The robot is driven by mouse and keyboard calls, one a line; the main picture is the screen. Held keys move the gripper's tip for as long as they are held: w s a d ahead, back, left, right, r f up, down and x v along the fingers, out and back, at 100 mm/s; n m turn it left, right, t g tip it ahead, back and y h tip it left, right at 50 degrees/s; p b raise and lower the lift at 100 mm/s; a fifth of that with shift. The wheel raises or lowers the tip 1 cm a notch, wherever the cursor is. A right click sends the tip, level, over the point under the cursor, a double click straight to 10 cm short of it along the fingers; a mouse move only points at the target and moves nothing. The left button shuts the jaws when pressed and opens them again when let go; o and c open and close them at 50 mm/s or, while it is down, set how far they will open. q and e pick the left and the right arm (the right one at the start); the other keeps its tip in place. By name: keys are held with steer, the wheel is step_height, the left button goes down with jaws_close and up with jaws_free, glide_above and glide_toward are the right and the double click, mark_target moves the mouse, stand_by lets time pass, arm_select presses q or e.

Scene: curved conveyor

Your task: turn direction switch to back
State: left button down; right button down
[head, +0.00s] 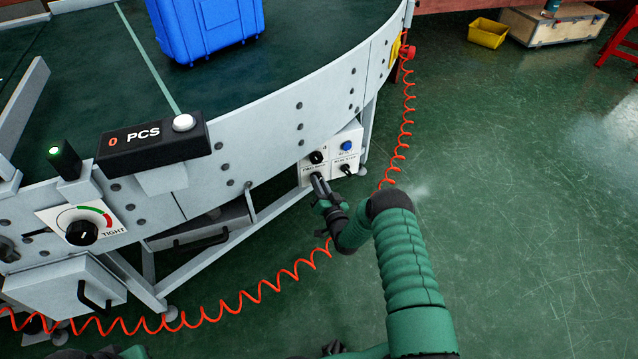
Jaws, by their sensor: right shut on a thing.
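A white control panel (333,157) is mounted under the rim of the curved conveyor. It carries a black knob (317,157) at upper left, a blue button (346,146) at upper right and a small black switch (346,169) at lower right. My right gripper (318,182) is at the panel's lower left, shut on the direction switch there. The fingers cover that switch, so its setting cannot be seen. The panel lettering is too small to read surely. My left gripper does not show clearly; only parts of my body appear at the bottom edge.
A blue case (207,28) stands on the conveyor belt (290,45). A counter box (153,146) reads 0 PCS. A tightness dial (81,232) is at left. A coiled red hose (262,289) runs below and beside the panel.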

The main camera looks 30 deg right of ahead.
steer(key=shift+s+f, duration=0.1)
steer(key=shift+f, duration=0.05)
steer(key=c, duration=1.4)
jaws_free()
steer(key=shift+d, duration=0.1)
steer(key=shift+o, duration=0.2)
steer(key=p+v, duration=0.7)
steer(key=v, duration=1)
